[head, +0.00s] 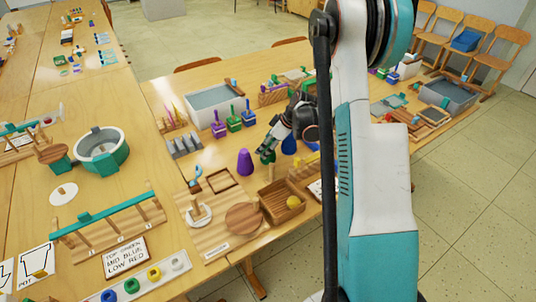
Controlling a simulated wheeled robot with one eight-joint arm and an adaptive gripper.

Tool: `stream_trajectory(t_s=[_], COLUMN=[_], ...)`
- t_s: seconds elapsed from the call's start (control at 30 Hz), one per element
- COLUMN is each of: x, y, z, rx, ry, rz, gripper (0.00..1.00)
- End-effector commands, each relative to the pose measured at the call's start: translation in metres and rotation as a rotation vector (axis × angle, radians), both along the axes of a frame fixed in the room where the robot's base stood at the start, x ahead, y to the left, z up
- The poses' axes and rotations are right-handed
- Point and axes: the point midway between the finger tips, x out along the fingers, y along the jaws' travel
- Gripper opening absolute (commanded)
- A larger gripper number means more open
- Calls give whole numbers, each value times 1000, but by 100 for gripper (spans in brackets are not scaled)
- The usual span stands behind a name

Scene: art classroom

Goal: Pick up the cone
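A purple cone (245,163) stands upright on the wooden table. A blue cone-like piece (289,145) stands to its right, its upper part hidden by my gripper. My gripper (266,154) reaches down from the upper right, with its dark fingers just right of the purple cone and left of the blue piece. The fingers look apart from the purple cone. They are too small and dark to tell whether they are open or shut.
A wooden tray (283,214) with a yellow ball and a wooden board (206,240) with a round disc lie in front. A grey slotted block (184,146) is at left.

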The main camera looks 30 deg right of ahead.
Motion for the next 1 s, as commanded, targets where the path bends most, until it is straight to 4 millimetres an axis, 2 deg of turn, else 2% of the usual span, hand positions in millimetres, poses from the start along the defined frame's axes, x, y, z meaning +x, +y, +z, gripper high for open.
stream_trajectory(t_s=[0.2, 0.3, 0.53, 0.57, 0.7, 0.8, 1.0], x=[9, 13, 15, 15, 15, 15, 15], y=[9, 12, 13, 13, 13, 13, 13], z=[-32, -41, -41, -41, -41, -41, -41], rx=[-1, 0, 0, 0, 0, 0, 0], ry=[0, 0, 0, 0, 0, 0, 0], rz=[3, 1, 0, 0, 0, 0, 0], gripper=[71, 71, 71, 69, 37, 20, 20])
